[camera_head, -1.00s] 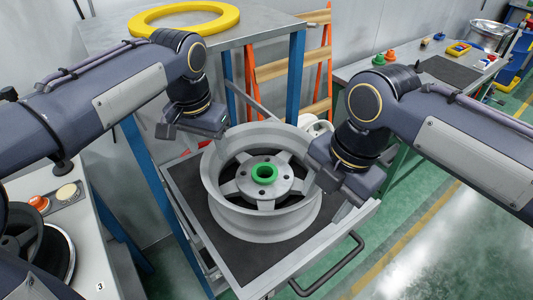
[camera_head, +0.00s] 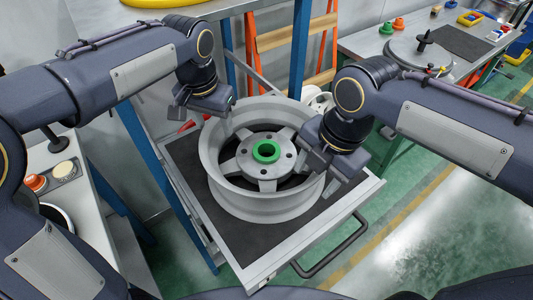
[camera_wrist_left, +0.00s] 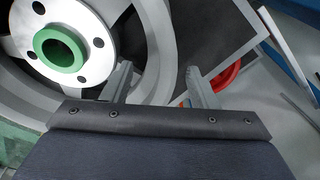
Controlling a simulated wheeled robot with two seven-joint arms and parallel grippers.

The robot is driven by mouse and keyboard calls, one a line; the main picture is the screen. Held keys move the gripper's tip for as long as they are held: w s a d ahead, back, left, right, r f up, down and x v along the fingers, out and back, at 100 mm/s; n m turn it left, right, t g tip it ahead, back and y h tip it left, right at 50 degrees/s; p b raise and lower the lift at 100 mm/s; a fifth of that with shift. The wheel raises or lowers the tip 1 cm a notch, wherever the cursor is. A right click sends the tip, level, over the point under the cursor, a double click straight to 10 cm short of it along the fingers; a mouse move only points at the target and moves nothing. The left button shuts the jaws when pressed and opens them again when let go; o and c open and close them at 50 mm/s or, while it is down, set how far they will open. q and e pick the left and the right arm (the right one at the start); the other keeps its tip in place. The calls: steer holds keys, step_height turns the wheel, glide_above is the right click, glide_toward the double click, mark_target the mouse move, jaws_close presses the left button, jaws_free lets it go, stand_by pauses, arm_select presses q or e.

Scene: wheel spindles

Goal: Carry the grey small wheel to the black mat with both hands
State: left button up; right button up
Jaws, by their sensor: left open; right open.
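The grey wheel (camera_head: 262,205), with a green hub ring (camera_head: 266,151), lies flat on a dark mat (camera_head: 185,160) in a grey tray. It also shows in the left wrist view (camera_wrist_left: 150,50). My left gripper (camera_head: 218,122) is open at the wheel's back-left rim. In the left wrist view its spread fingers (camera_wrist_left: 158,84) are on either side of the rim, not closed on it. My right gripper (camera_head: 328,182) is open at the right rim; its fingertips are partly hard to make out. Another black mat (camera_head: 463,42) lies on the bench at the right.
The bench (camera_head: 375,45) at the back right holds a grey disc with a dark spindle (camera_head: 424,42) and small coloured parts. An orange ladder (camera_head: 290,40) stands behind the tray. A black handle (camera_head: 335,255) juts from its front.

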arm_select(q)
steer(key=shift+w+f, duration=0.15)
steer(key=shift+f, duration=1.25)
arm_select(e)
steer(key=shift+a+f, duration=0.15)
steer(key=shift+f, duration=0.55)
steer(key=shift+a+f, duration=0.1)
steer(key=shift+f, duration=0.6)
arm_select(q)
jaws_close()
arm_select(e)
jaws_close()
arm_select(q)
steer(key=shift+r, duration=0.1)
arm_select(e)
steer(key=shift+w+r, duration=0.1)
